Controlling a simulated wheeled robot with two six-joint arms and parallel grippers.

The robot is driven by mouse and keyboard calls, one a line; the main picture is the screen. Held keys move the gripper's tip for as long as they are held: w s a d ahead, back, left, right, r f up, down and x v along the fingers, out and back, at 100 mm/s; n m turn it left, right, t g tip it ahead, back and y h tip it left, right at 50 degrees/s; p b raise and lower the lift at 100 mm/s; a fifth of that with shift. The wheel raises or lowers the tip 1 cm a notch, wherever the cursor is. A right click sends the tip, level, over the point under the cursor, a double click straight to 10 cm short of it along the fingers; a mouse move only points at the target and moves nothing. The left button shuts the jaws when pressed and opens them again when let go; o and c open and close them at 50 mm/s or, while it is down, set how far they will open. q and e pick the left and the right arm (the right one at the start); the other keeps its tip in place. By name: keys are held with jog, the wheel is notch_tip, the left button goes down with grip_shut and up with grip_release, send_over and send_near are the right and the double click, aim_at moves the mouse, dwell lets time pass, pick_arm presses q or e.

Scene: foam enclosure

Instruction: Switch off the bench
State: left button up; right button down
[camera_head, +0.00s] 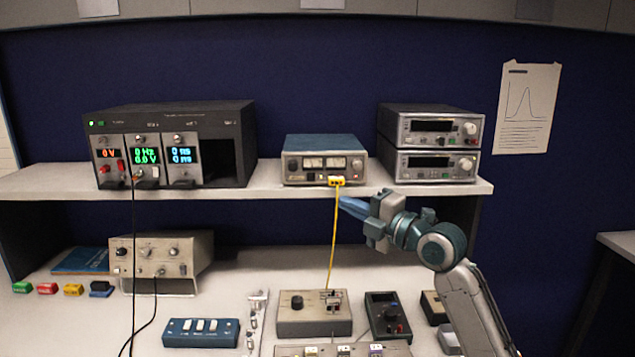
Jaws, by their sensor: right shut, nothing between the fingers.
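The bench carries a black instrument rack (220,120) at the left of the shelf, with lit displays (145,155) in red, green and blue reading zeros. A blue-topped unit with two meters (323,142) sits mid-shelf, with a yellow plug (336,181) at its lower front. Two stacked grey units (431,127) with dark displays stand at the right. My right gripper (347,203) is shut and empty, its blue fingers pointing left just below the shelf edge, close to the yellow cable (333,245). I cannot tell whether they touch. My left gripper is not in view.
On the lower bench top are a beige box (160,255), a blue box with white rockers (201,333), a brown knob box (313,315) and a black knob box (387,316). A black cable (133,270) hangs at left. The shelf (270,183) overhangs them.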

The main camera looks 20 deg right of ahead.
aim_at(311, 178)
jog(key=p+x, duration=0.1)
jog(key=x, duration=0.2)
jog(key=d+p+x, duration=0.1)
jog(key=p+x, duration=0.1)
jog(key=x, duration=0.2)
jog(key=w+p+x, duration=0.1)
jog(key=p+x, duration=0.1)
jog(key=x, duration=0.2)
jog(key=shift+w+d+r, duration=0.1)
jog(key=shift+d+r, duration=0.2)
jog(key=shift+d, duration=0.05)
jog(key=shift+w+d+f+p, duration=0.1)
jog(key=shift+w+d+p, duration=0.05)
jog(key=shift+w+p, duration=0.2)
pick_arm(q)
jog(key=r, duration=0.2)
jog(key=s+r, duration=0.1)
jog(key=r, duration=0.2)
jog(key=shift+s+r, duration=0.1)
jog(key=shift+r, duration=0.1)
